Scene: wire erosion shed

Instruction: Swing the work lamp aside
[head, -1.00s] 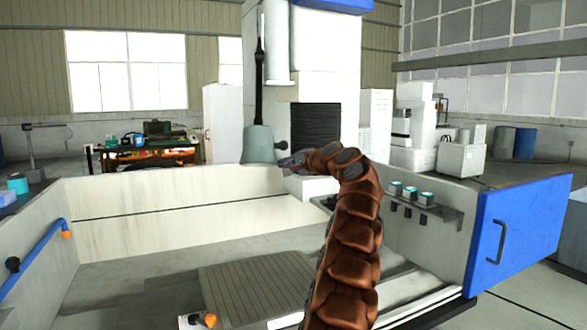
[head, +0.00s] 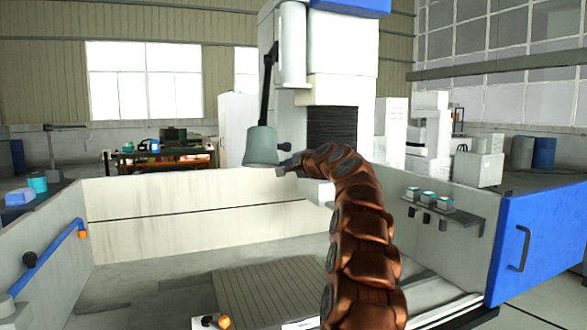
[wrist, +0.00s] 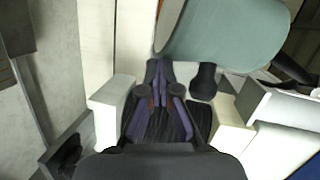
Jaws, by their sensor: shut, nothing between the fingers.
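The work lamp has a grey-green shade (head: 261,148) hanging from a dark arm (head: 268,85) beside the machine's white column. The lamp arm slants, its lower end to the left. A short dark knob (head: 285,147) sticks out at the shade's right. My gripper (head: 287,166) is shut and empty, just right of the shade and below the knob. In the wrist view, the fingertips (wrist: 158,64) lie close together at the rim of the shade (wrist: 228,35). The knob (wrist: 203,82) is right of the fingers. I cannot tell whether they touch the shade.
The machine's white tank wall (head: 200,205) runs below the lamp, with a slatted plate (head: 270,290) inside. The column (head: 340,90) stands behind my arm. A shelf with small teal-topped items (head: 428,198) and a blue door (head: 540,235) are at right. Left of the lamp is open air.

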